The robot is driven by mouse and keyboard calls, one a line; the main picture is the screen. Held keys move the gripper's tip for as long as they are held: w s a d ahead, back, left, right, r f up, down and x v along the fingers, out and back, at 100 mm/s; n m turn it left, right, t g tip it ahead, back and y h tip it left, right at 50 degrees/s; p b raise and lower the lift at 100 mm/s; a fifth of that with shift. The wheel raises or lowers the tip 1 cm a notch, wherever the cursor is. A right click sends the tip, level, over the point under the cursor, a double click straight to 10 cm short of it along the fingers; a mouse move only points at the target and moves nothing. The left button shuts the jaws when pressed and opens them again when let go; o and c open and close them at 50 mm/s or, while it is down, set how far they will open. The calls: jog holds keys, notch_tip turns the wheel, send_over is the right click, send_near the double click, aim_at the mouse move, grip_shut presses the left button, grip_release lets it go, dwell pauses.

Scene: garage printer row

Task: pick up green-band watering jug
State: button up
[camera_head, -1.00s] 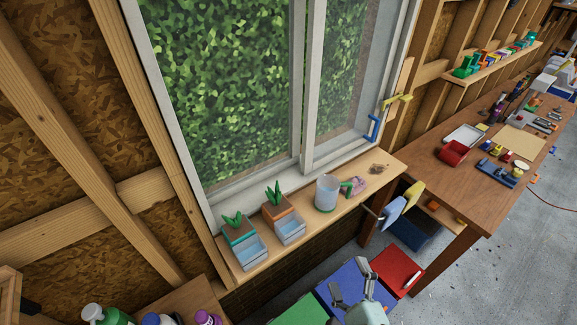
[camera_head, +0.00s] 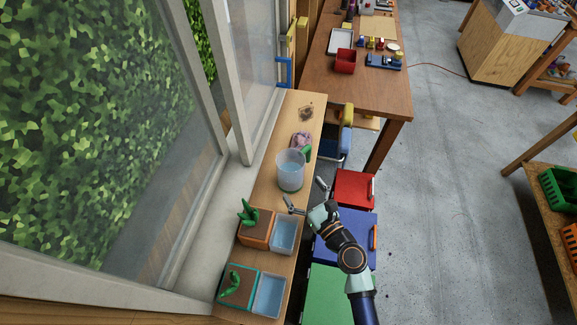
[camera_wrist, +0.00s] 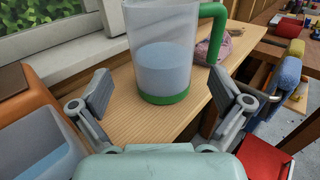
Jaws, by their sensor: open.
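The watering jug (camera_head: 290,172) is a clear, upright vessel partly filled with water, standing on the wooden sill shelf. In the wrist view the jug (camera_wrist: 165,65) shows a green band at its base and a green handle (camera_wrist: 217,28) on its right side. My gripper (camera_head: 305,197) is open and empty, just in front of the jug at the shelf's edge. In the wrist view my gripper's fingers (camera_wrist: 163,95) are spread on either side of the jug's lower part, with the jug beyond them. I see no contact.
Planters with small green plants and clear water trays (camera_head: 284,236) stand on the shelf nearer me. A pinkish bundle (camera_head: 301,140) lies behind the jug. The window frame (camera_head: 240,130) borders the shelf's left. Blue (camera_head: 345,232) and red (camera_head: 352,188) boxes stand below right.

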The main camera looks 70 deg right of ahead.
aim_at(284, 160)
jog(key=x, duration=0.7)
jog(key=shift+d+r, duration=0.2)
jog(key=c, duration=1.3)
jog(key=shift+r, duration=0.1)
jog(key=shift+r+p, duration=7.45)
jog(key=shift+r, duration=6.5)
